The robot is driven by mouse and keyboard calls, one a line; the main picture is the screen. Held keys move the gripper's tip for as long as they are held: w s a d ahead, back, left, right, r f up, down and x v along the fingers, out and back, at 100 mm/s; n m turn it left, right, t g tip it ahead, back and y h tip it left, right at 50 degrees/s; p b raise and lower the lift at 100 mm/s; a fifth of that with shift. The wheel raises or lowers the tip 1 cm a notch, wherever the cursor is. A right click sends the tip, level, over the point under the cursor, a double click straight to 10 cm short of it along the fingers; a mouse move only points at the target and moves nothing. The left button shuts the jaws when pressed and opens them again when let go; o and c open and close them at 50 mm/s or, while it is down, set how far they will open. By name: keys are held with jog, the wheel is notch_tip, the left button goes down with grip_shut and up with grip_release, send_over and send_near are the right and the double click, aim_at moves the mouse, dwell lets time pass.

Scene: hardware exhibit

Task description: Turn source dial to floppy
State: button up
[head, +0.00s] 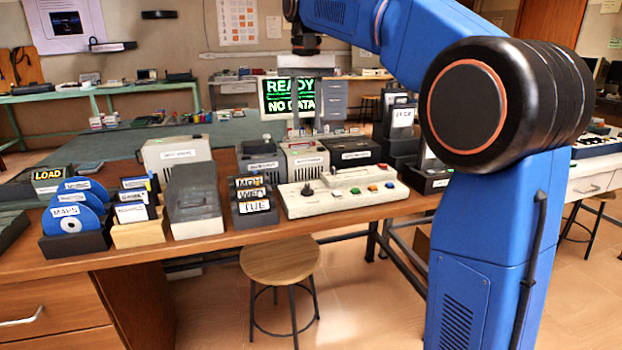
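A cream control panel (345,201) lies near the front edge of the wooden desk, right of centre. A small black knob (307,189) stands at its left end and looks like the source dial. Its pointer direction and any floppy label are too small to read. Several coloured buttons sit to its right. A monitor (271,97) behind reads "READY" and "NO DATA" in green. My gripper (307,100) hangs down in front of the monitor, well above and apart from the panel.
A day sign reading MON, WED, TUE (253,203) stands close left of the panel. Blue discs (75,213), a wooden holder of floppy-like cards (138,233) and a grey device (194,199) stand further left. Boxy devices (305,160) line up behind the panel. A stool (279,263) stands in front.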

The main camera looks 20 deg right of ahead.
aim_at(307, 185)
notch_tip(307, 185, down, 17)
jog(key=shift+r, duration=0.1)
dwell(0.5)
grip_shut()
